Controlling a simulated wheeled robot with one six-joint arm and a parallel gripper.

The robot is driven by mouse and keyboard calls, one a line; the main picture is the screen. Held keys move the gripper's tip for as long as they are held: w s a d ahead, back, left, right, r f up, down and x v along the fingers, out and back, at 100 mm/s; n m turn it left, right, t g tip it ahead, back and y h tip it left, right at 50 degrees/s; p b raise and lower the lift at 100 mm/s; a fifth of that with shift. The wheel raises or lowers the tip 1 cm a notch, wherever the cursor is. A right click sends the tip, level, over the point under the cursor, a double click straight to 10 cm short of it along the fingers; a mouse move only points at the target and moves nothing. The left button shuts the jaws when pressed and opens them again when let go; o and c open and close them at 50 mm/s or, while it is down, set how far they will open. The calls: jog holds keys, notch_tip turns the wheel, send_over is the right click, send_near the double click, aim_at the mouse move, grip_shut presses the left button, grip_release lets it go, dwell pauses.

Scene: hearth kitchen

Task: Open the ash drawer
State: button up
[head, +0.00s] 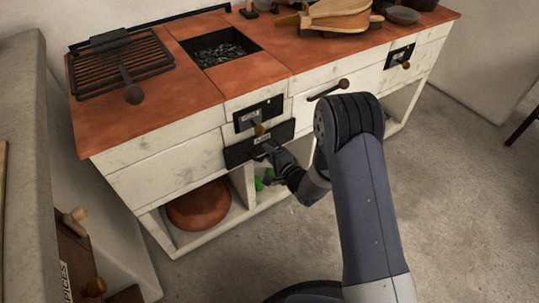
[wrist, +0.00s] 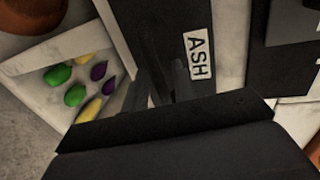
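The ash drawer (head: 240,153) is a black front low in the white hearth cabinet, below a smaller black panel with a round knob. It looks shut or nearly so in the head view. In the wrist view the dark drawer front (wrist: 128,22) fills the upper middle, with a white ASH label (wrist: 198,55). My gripper (head: 268,149) is right at the drawer front. In the wrist view my gripper's two fingers (wrist: 162,82) stand apart, pointing at the front beside the label. The drawer's handle is not clearly visible, and I cannot tell whether the fingers touch it.
Green, purple and yellow produce (wrist: 75,95) lies in the open shelf below. A round brown dish (head: 200,205) stands in the left bay. A grill grate (head: 120,70) and bellows (head: 335,15) lie on the terracotta top. The floor (head: 450,190) at right is clear.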

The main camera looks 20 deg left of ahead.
grip_shut()
dwell(0.6)
